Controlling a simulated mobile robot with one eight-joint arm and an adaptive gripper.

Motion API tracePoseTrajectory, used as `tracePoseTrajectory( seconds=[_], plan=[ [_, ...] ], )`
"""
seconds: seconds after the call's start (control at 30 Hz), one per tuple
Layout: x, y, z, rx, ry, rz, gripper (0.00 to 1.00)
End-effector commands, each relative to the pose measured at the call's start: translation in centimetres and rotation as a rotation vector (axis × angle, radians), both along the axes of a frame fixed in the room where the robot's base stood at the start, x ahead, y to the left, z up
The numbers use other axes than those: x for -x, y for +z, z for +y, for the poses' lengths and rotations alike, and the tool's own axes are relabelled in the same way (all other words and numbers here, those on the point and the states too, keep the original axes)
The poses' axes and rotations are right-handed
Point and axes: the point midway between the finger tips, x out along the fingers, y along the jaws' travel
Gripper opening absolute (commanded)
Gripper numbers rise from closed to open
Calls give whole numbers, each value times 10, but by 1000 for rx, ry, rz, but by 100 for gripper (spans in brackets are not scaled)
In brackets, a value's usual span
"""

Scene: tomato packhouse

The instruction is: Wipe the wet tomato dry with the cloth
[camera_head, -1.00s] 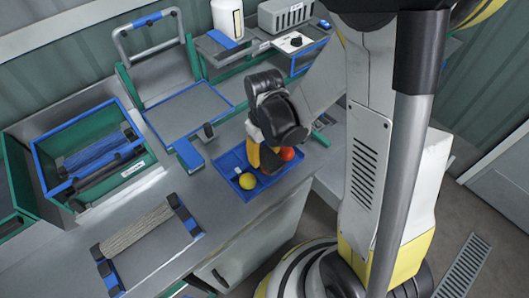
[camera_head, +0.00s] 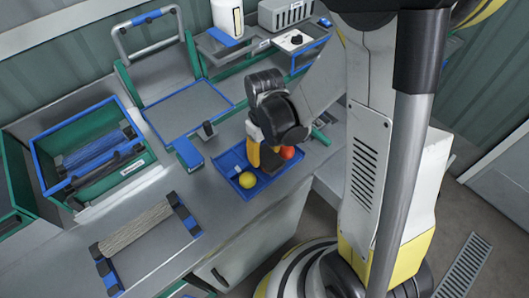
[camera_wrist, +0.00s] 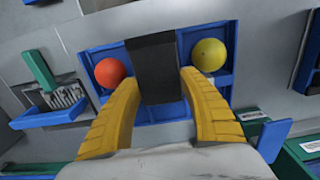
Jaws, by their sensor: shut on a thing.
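A blue tray (camera_head: 226,161) lies on the grey counter. A red tomato (camera_head: 288,152) is on its right side and a yellow tomato (camera_head: 247,180) on its near left; I cannot tell which is wet. My gripper (camera_wrist: 160,80) points down over the tray between them. Its yellow fingers are shut on a dark grey flat piece (camera_wrist: 157,62), which looks like the cloth. In the wrist view the red tomato (camera_wrist: 110,72) is left of the piece and the yellow tomato (camera_wrist: 208,54) right, both apart from it. The piece's lower edge is hidden in the head view.
A small blue block-like box (camera_head: 189,153) stands left of the tray. A green, blue-rimmed crate (camera_head: 36,160) is at the far left. A white bottle (camera_head: 228,17) stands at the back. The tray is near the counter's front edge.

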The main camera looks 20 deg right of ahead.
Motion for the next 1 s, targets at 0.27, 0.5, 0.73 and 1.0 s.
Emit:
tracePoseTrajectory(
  seconds=[0.27,0.5,0.73,1.0],
  plan=[
    [-1,-1,0,0,0,0,26],
    [-9,-2,3,0,1,0,26],
    [-18,-2,6,0,0,0,26],
    [-19,-2,6,0,0,0,26]
  ],
)
